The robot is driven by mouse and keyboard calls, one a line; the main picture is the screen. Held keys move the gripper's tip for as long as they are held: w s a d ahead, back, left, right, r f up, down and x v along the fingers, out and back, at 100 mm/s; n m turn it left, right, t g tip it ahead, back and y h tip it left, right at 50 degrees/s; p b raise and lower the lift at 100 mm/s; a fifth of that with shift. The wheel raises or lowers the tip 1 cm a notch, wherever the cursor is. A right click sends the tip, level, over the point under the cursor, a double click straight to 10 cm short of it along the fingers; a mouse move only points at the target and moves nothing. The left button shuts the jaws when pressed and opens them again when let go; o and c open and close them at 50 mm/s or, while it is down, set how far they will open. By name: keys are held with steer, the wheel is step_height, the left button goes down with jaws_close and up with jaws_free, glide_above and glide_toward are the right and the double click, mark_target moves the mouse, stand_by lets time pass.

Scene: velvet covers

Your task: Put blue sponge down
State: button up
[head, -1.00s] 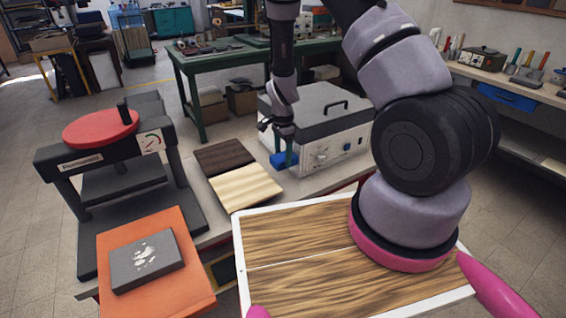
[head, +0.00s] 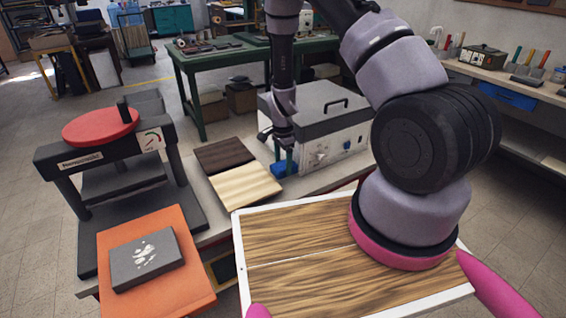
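The blue sponge (head: 281,170) is small in the head view, just in front of the left end of the grey-lidded box. My gripper (head: 286,158) points down at it from above, with a teal finger showing. It appears shut on the sponge, though the arm hides part of the grip. The sponge is low over the bench top, close to the light wooden board's right edge. I cannot tell whether its underside touches the bench.
The grey-lidded box (head: 325,130) stands right behind the sponge. A light board (head: 245,186) and dark board (head: 222,155) lie left. A press with a red disc (head: 100,127) and an orange tray with a dark block (head: 147,259) stand further left.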

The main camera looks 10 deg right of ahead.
steer(key=shift+o, duration=0.9)
step_height(320, 180, up, 14)
step_height(320, 180, up, 14)
steer(key=n+t+y, duration=0.2)
glide_above(283, 165)
steer(key=s, duration=0.1)
steer(key=s+d+r+n+t, duration=0.2)
steer(key=s+d+r+n, duration=0.1)
steer(key=s+r, duration=0.7)
steer(key=s+d+r+n+t, duration=0.3)
steer(key=s+r+n, duration=0.2)
steer(key=s+r, duration=0.6)
step_height(283, 165, up, 2)
steer(key=shift+s+r, duration=0.2)
steer(key=shift+r, duration=0.05)
